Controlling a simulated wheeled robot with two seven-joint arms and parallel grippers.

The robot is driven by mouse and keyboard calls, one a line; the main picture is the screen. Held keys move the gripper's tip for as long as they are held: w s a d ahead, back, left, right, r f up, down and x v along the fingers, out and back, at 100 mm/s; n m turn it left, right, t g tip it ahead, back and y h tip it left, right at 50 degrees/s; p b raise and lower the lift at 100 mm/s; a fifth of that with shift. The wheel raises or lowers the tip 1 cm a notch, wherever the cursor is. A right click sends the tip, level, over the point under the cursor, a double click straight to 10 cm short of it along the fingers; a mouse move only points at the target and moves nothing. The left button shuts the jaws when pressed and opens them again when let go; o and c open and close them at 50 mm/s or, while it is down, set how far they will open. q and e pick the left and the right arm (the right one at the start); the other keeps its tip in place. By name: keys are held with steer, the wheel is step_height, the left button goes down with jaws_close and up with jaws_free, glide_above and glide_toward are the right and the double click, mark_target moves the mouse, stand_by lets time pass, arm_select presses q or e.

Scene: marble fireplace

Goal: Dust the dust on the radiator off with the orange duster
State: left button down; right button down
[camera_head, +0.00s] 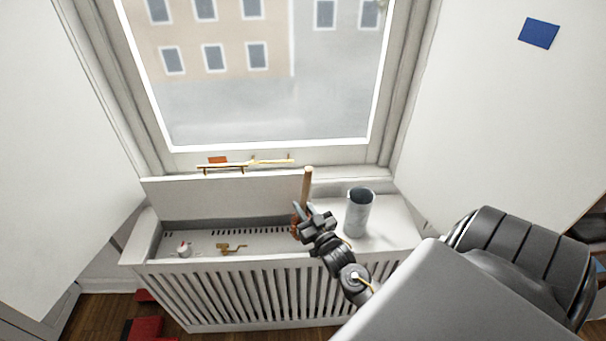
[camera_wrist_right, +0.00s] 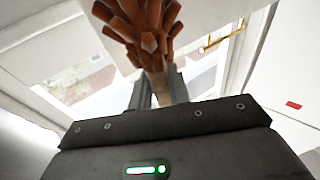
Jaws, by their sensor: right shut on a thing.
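The white radiator (camera_head: 240,295) stands below the window, with a slatted front and a recessed, grated top at its left. My right gripper (camera_head: 312,220) is over its top, right of the middle. It is shut on the orange duster (camera_head: 307,186). The duster's wooden handle points up, and its orange head is mostly hidden behind the gripper, low near the grating. I cannot tell whether the head touches the top. The right wrist view shows the orange-brown head (camera_wrist_right: 145,28) beyond the fingers (camera_wrist_right: 158,92). I cannot make out the dust. My left gripper is not in view.
A grey cup (camera_head: 360,214) stands on the radiator's right part, close to my right gripper. A brass valve (camera_head: 233,248) and a white knob (camera_head: 183,249) sit at the left of the recess. Brass window fittings (camera_head: 222,166) are at the sill. Red objects (camera_head: 146,327) lie on the floor.

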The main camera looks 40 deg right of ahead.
mark_target(307, 194)
step_height(307, 194, up, 8)
steer(key=p, duration=0.7)
steer(key=shift+r, duration=0.25)
steer(key=shift+f, duration=0.1)
